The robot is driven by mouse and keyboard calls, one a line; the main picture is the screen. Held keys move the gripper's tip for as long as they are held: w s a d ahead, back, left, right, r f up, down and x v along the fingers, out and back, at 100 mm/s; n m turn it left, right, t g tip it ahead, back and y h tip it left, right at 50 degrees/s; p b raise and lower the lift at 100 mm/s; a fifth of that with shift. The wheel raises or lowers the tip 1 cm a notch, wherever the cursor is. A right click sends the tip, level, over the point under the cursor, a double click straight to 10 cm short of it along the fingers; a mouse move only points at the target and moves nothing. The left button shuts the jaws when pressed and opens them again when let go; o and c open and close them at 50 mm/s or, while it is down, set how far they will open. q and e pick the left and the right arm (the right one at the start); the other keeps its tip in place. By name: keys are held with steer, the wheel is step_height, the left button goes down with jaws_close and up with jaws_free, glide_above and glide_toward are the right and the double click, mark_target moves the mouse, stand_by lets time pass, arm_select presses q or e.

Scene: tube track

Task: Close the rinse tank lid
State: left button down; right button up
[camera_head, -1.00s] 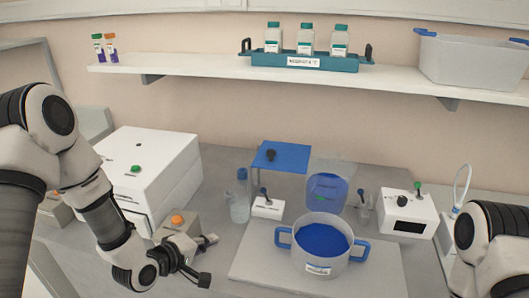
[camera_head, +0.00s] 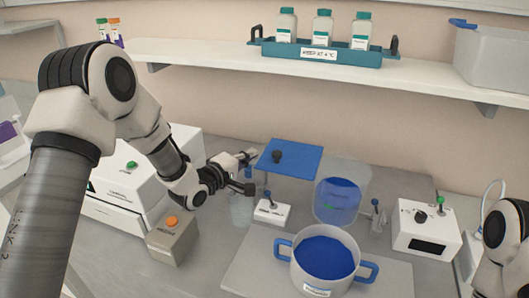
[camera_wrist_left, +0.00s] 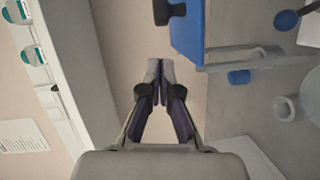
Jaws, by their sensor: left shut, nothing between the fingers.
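The rinse tank (camera_head: 342,200) is a clear box with blue liquid, standing behind the pot in the head view. My right gripper is out of view.
A blue-handled pot (camera_head: 324,262) stands on a pale board in front of the tank. A white control box (camera_head: 426,229) is at right. The shelf (camera_head: 215,58) runs above.

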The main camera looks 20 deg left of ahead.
mark_target(263, 166)
arm_select(q)
steer(key=d, duration=0.1)
steer(key=w+d+p, duration=0.1)
steer(key=d, duration=0.1)
steer(key=shift+d+f, duration=0.1)
steer(key=shift+d, duration=0.1)
steer(key=shift+w+f, duration=0.15)
steer(key=shift+w, duration=0.05)
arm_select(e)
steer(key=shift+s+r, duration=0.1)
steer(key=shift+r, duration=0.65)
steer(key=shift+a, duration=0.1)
